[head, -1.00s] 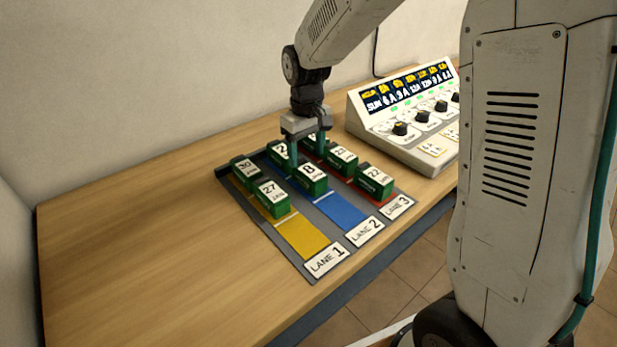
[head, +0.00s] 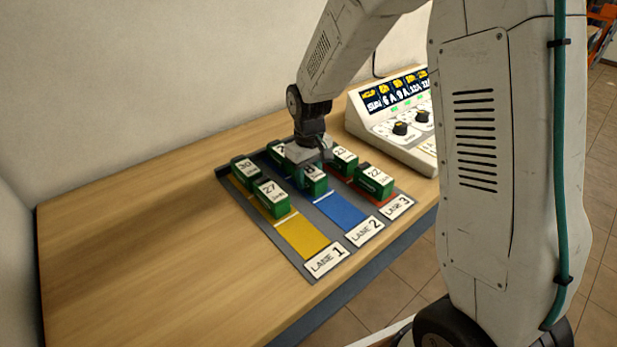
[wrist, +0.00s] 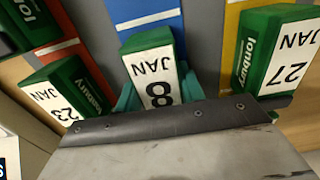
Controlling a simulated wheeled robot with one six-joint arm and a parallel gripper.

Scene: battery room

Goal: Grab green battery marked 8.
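The green battery marked 8 (wrist: 153,82) stands in the blue middle lane, lane 2. In the head view this battery (head: 315,180) is partly covered by my gripper (head: 312,172), which is down over it. In the wrist view my gripper (wrist: 160,95) has its teal fingers on either side of the battery, low beside its label. The fingers look open around it; whether they touch its sides I cannot tell. The battery's far end is hidden under the gripper body.
Battery 27 (head: 271,197) and battery 30 (head: 245,173) stand in yellow lane 1. Battery 22 (head: 374,181) and battery 23 (head: 344,160) stand in red lane 3. Another battery is partly hidden behind my gripper. A control console (head: 398,125) stands at the right; the table's left side is clear.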

